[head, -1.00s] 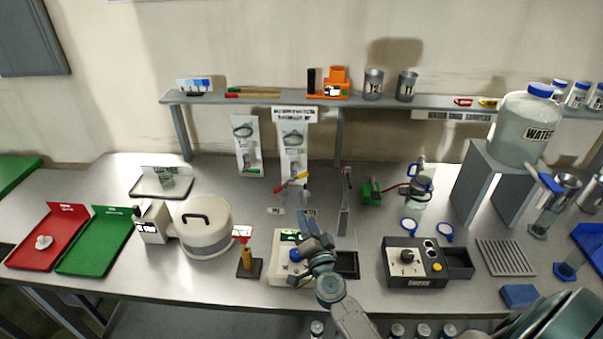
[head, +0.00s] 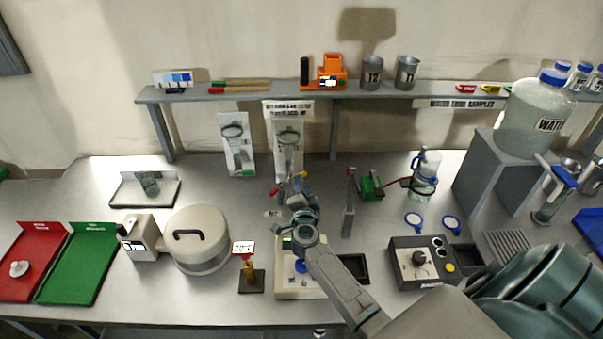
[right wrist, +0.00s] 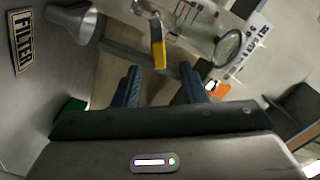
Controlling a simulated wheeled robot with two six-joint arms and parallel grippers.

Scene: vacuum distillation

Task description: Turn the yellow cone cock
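The yellow cone cock (right wrist: 157,50) shows in the right wrist view as a yellow handle on clear glassware, just beyond and between my finger tips. In the head view its yellow tip (head: 304,174) shows at the glassware in front of the shelf, partly hidden by my gripper. My right gripper (head: 297,191) is right at this glassware. In the right wrist view its two blue fingers (right wrist: 160,84) stand apart with nothing between them, so it is open. A red cock handle (head: 275,192) is to the left of the gripper. My left gripper is not in view.
A magnifier panel (head: 288,142) stands behind the glassware. A grey upright post (head: 349,205) and a green device (head: 371,187) are to the right. A black control box (head: 419,262) lies nearer on the right. A white round vessel (head: 196,240) is on the left.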

